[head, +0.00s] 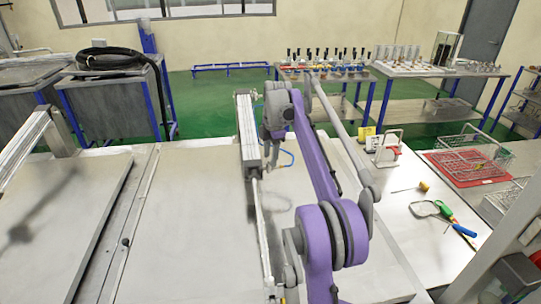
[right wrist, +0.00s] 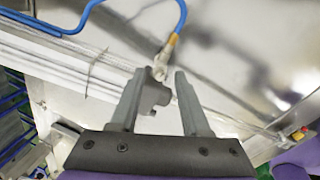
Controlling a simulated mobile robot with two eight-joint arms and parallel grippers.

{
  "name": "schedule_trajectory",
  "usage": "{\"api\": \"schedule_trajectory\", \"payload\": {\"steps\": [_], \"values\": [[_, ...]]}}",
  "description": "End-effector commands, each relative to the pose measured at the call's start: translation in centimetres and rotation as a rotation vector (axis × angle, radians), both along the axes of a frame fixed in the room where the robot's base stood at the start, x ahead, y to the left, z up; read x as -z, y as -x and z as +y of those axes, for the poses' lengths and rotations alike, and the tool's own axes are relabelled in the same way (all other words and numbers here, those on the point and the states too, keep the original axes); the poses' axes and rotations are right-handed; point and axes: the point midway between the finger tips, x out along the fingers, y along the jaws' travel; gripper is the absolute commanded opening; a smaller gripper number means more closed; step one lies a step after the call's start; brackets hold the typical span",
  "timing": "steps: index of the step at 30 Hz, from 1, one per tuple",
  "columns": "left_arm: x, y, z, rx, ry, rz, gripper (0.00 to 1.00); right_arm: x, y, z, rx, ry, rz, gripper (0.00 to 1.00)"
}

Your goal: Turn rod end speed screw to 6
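A long silver pneumatic cylinder (head: 246,130) lies on the grey lid in the head view, its thin rod (head: 262,225) running toward me. In the right wrist view, a blue hose (right wrist: 181,14) ends in a brass-coloured fitting (right wrist: 171,42) with a small silver part (right wrist: 161,66) beneath it, ahead of my fingertips. The speed screw and its setting cannot be read. My right gripper (right wrist: 158,85) is open. A grey curved piece (right wrist: 153,93) shows between its fingers, beside the left one; whether they touch is unclear. In the head view my purple arm hides part of this area. My left gripper is not in view.
A bench at the right holds a yellow-handled tool (head: 424,187), a green-handled tool (head: 430,209), a red mat (head: 440,163) and wire baskets. Two grey tanks (head: 108,105) stand at the back left. The lid left of the cylinder (head: 190,210) is clear.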

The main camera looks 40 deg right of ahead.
Motion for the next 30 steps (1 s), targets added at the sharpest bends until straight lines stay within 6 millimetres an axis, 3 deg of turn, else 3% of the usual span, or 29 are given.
{"api": "schedule_trajectory", "payload": {"steps": [1,8,22,30], "values": [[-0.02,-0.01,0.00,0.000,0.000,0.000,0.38,-0.02,-0.01,0.00,0.000,0.000,0.000,0.40],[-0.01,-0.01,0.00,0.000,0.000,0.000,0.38,-0.03,0.00,-0.01,0.000,0.000,0.000,0.00],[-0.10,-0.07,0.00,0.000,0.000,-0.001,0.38,-0.08,0.01,-0.03,0.027,-0.004,-0.003,0.00],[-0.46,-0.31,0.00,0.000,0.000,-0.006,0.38,-0.14,0.07,-0.03,0.165,-0.027,-0.015,0.00]]}}
